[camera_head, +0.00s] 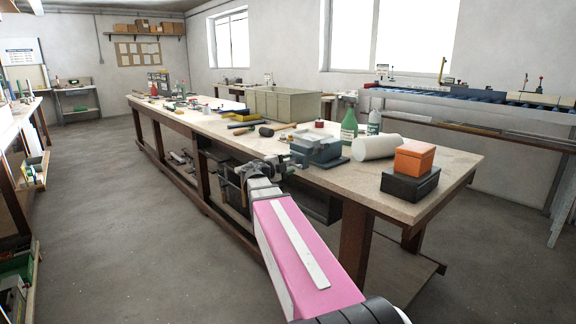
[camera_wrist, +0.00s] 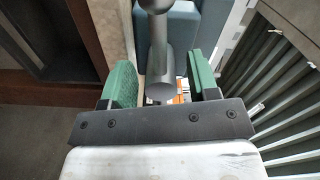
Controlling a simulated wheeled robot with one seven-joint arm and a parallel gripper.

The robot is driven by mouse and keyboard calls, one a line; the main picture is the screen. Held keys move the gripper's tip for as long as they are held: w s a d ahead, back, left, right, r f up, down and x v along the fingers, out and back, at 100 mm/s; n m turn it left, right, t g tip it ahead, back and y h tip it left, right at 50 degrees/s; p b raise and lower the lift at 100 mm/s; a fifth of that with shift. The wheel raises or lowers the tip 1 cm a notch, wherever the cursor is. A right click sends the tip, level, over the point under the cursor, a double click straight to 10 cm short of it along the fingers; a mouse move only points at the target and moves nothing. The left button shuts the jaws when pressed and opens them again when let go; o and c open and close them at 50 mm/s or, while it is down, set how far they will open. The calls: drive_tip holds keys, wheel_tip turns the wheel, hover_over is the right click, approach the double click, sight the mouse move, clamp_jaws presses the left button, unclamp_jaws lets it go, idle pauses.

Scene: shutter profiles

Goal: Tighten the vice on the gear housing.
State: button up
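The blue-grey vice (camera_head: 322,155) is mounted near the front edge of the long workbench. A grey block at its jaws (camera_head: 312,140) may be the gear housing, but it is too small to tell. My gripper (camera_head: 268,168) is at the bench edge, just left of the vice. In the wrist view, my gripper's green finger pads (camera_wrist: 161,85) stand apart. A grey metal bar with a rounded end, seemingly the vice handle (camera_wrist: 158,60), lies between them, with gaps visible on both sides. The vice's blue-grey body (camera_wrist: 182,35) shows behind it.
On the workbench (camera_head: 445,168), a white roll (camera_head: 376,147), an orange box (camera_head: 414,157) on a black box (camera_head: 410,184), and a green bottle (camera_head: 349,126) stand right of the vice. Tools and a beige crate (camera_head: 283,104) lie farther back. The floor left is clear.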

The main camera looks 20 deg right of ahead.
drive_tip(key=v, duration=1)
drive_tip(key=shift+a, duration=0.35)
drive_tip(key=shift+s, duration=0.15)
